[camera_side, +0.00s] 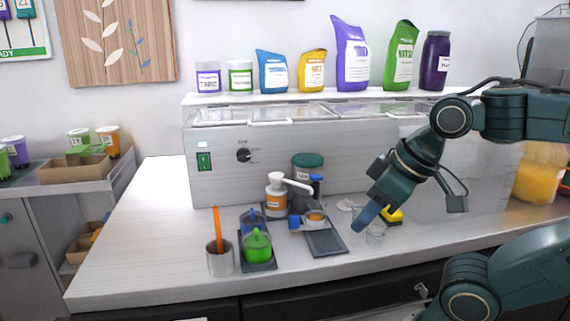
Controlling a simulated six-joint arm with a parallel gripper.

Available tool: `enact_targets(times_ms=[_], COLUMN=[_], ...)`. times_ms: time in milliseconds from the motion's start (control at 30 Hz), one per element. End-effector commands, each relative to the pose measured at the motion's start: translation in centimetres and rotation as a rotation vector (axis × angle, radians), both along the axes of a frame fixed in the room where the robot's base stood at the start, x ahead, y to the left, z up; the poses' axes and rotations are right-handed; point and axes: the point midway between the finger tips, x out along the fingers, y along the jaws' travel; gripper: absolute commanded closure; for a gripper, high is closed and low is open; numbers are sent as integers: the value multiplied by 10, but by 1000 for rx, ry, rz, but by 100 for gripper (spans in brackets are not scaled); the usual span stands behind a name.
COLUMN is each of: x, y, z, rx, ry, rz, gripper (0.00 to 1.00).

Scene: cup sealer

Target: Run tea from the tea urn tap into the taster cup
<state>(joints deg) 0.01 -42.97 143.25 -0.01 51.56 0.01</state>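The tea urn (301,170) appears to be the dark cylinder with a teal lid, at the back middle of the counter. A blue piece (316,178) on its front looks like the tap handle. A small cup with brownish-orange contents (315,217) stands in front of it, at the far end of a dark tray (325,243). A small clear cup (376,235) stands to the right; I cannot tell which one is the taster cup. My gripper (366,217), with blue fingers, points down and left just beside the clear cup. Its finger gap is hidden.
A white pump bottle (276,200) stands left of the urn. A yellow block (395,217) lies behind my gripper. The counter's left part (140,240) is clear.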

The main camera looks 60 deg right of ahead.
Motion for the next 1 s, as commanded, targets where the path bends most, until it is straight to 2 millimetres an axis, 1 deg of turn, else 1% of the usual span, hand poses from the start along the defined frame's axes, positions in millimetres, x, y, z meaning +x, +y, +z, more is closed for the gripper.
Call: enact_targets(times_ms=[367, 400, 467, 500, 567, 767, 867, 1000], x=[0, 0, 0, 0, 1, 9, 17, 32], y=[0, 0, 0, 0, -1, -4, -8, -15], z=[0, 0, 0, 1, 2, 11, 20, 35], rx=[0, 0, 0, 1, 4, 38, 69, 125], ry=[0, 0, 0, 1, 2, 21, 39, 68], rz=[0, 0, -1, -4, -12, -93, -173, -321], gripper=[66, 70, 82, 90, 100, 100, 100, 100])
